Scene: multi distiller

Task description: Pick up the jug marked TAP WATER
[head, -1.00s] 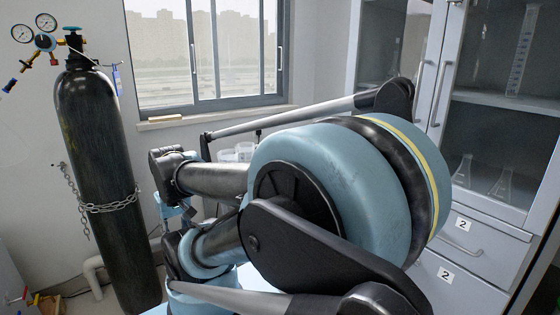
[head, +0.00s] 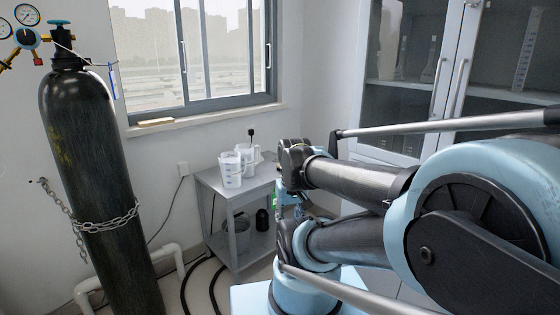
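Two clear jugs with markings stand on a small grey side table (head: 209,183) under the right end of the window. The nearer jug (head: 231,171) is at the left, and the other jug (head: 246,153) is just behind it, partly covered. Their labels are too small to read, so I cannot tell which one is marked TAP WATER. My arm fills the right side of the view, with its links right of the jugs. My gripper is not in view.
A tall dark gas cylinder (head: 95,170), chained to the wall, stands at the left. White pipe (head: 172,262) and black hoses lie on the floor by the table. A glass-door cabinet (head: 400,80) stands at the right. The table's lower shelf holds a pot and a dark bottle (head: 262,220).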

